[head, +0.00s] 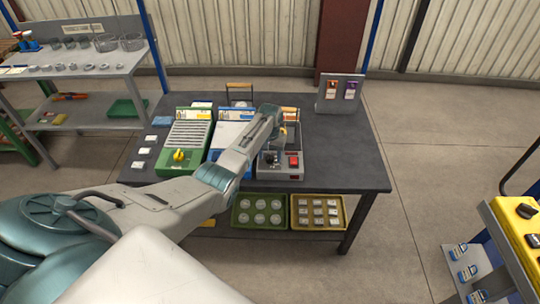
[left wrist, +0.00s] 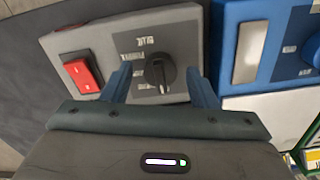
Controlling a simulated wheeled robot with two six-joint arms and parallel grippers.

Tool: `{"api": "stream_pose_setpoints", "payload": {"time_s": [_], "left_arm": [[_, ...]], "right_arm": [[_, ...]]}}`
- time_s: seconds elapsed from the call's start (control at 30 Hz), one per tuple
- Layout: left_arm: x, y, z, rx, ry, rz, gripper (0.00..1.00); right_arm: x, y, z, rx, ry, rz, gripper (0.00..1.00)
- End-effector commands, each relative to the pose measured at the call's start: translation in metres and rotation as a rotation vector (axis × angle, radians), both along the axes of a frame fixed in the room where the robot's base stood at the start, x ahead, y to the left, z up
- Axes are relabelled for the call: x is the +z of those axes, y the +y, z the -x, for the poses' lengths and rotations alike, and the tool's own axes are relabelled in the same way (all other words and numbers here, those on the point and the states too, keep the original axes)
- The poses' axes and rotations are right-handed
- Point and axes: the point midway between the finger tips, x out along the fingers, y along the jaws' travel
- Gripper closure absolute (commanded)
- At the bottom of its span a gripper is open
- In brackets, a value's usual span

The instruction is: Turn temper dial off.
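The temper dial appears to be the black knob (left wrist: 160,72) on a grey control box (left wrist: 185,35). Its grip bar stands roughly upright in the left wrist view; its labels are upside down and too small to read surely. In the head view the grey box (head: 289,175) sits at the front of the dark table, with the dial partly behind my arm. My left gripper (left wrist: 160,85) is open and empty, with one finger on each side of the knob and gaps between. It also shows in the head view (head: 273,150), over the box. My right gripper is not in view.
A red rocker switch (left wrist: 79,72) is on the same box, beside one finger. A blue box (left wrist: 265,45) stands close on the other side. A green box with a yellow knob (head: 180,155) stands further left.

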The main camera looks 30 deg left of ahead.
Motion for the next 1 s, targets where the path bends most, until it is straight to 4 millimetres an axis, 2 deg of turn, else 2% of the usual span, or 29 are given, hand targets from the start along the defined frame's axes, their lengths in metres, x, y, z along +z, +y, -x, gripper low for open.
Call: {"api": "stream_pose_setpoints", "payload": {"time_s": [0.27, 0.47, 0.7, 0.83, 1.0], "left_arm": [[0.004, 0.000, 0.000, 0.000, 0.000, 0.000, 0.47], [0.033, 0.001, 0.000, -0.001, -0.003, -0.002, 0.47], [0.081, 0.000, -0.001, -0.001, -0.004, -0.001, 0.47], [0.098, 0.000, 0.000, 0.000, -0.001, 0.000, 0.47], [0.107, 0.000, 0.000, 0.000, 0.001, 0.000, 0.47]], "right_arm": [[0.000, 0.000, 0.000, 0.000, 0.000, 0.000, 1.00], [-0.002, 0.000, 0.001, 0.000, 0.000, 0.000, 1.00], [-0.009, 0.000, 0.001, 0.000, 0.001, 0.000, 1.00], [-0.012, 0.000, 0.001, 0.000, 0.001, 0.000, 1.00], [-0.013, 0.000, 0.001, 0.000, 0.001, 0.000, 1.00]]}}
